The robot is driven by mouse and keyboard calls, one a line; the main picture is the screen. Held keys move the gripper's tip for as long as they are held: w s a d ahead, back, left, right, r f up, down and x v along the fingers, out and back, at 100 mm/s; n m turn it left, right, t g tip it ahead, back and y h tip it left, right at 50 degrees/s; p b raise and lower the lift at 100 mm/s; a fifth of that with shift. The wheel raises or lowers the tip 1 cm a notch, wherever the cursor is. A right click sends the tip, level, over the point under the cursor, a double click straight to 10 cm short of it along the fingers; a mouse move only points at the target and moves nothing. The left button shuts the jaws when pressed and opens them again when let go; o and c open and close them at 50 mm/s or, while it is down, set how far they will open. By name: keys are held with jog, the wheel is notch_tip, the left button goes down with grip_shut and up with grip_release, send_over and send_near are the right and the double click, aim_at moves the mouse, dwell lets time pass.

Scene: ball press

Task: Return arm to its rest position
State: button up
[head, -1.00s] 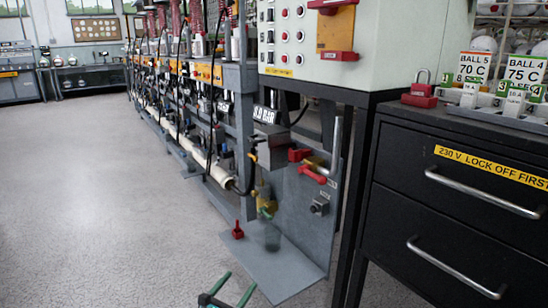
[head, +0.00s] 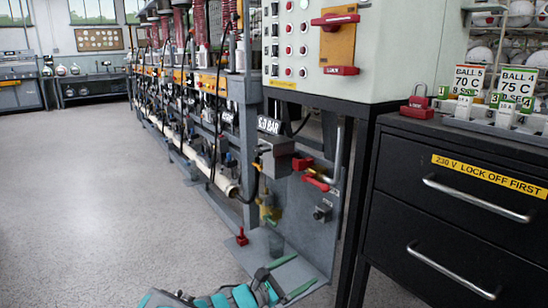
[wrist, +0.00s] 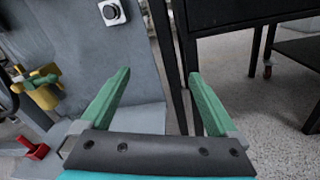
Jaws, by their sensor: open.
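My gripper (head: 292,279) is low at the bottom of the head view, over the right part of the grey base plate (head: 258,246). Its two green fingers are spread apart with nothing between them. In the wrist view my gripper (wrist: 158,95) is also open and empty, facing the grey upright panel and a black frame leg. My teal and grey arm reaches in from the bottom edge of the head view.
The grey panel carries a red-handled valve (head: 316,181) and a black knob (head: 322,212). A red piece (head: 241,237) stands on the plate. A black drawer cabinet (head: 460,215) stands at right. Open floor (head: 100,200) lies at left.

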jog(key=s+d+r+m+g+p, duration=0.1)
jog(key=s+d+r+m+g, duration=0.35)
jog(key=s+d, duration=0.35)
jog(key=s+d+r+m+g+p, duration=0.1)
jog(key=s+d+r+m+g, duration=0.4)
jog(key=d, duration=0.4)
jog(key=s+d+m+g+y, duration=0.4)
jog(key=s+m, duration=0.3)
jog(key=s, duration=0.5)
jog(key=s+a+m+y+p, duration=0.2)
jog(key=s+a+m+y, duration=0.3)
jog(key=s+a+y, duration=0.4)
jog(key=s+a, duration=0.3)
jog(key=s, duration=0.3)
jog(key=shift+t+y+p, duration=0.3)
jog(key=shift+t+p, duration=0.05)
jog(key=shift+p, duration=0.05)
